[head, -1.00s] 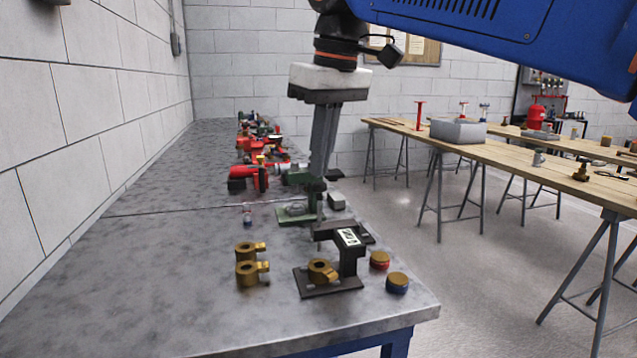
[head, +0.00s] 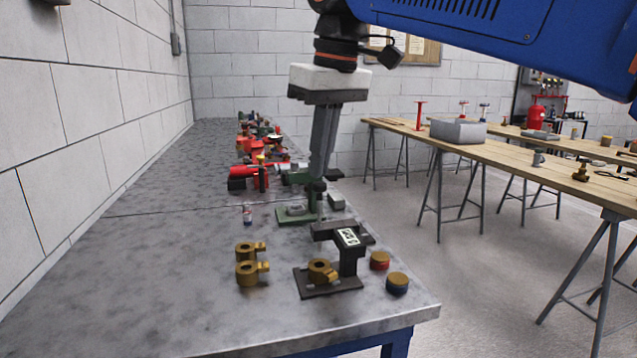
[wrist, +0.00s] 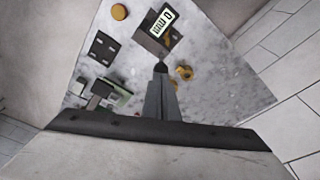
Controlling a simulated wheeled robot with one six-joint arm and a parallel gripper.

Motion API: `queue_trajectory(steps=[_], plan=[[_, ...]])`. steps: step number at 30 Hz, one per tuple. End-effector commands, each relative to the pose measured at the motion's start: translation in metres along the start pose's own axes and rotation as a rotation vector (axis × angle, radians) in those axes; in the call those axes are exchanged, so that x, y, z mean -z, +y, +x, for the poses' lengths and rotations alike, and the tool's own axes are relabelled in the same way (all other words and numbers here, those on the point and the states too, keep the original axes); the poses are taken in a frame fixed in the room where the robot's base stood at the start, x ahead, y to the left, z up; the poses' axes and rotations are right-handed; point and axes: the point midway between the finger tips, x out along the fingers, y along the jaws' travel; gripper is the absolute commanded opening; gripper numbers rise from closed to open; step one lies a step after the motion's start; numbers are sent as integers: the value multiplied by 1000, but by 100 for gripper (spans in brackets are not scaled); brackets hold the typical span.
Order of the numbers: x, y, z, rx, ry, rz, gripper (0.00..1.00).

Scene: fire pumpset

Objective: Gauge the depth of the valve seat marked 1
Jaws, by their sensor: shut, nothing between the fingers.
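A black gauge stand (head: 351,259) with a small white display (head: 347,237) stands near the bench's front edge. A brass valve seat (head: 321,269) with a side lug sits on its base, under the gauge's black arm. Two more brass valve seats (head: 247,250) (head: 246,273) lie on the bench to its left. No number is legible on any seat. My gripper (head: 317,186) is shut and empty, pointing down above the bench beyond the stand. The wrist view shows the closed fingertips (wrist: 160,68) near the stand's display (wrist: 162,20); the reading is not clearly legible.
Red fittings (head: 262,174) crowd the bench further back. The front left is clear.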

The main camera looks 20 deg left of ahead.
Motion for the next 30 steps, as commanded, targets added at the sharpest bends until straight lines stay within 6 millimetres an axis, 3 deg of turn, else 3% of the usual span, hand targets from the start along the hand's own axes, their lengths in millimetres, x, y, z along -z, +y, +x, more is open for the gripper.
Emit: queue_trajectory(steps=[18, 30], plan=[[-4, 0, 18, 0, -1, 0, 0], [-4, 0, 19, 0, 0, 0, 0]])
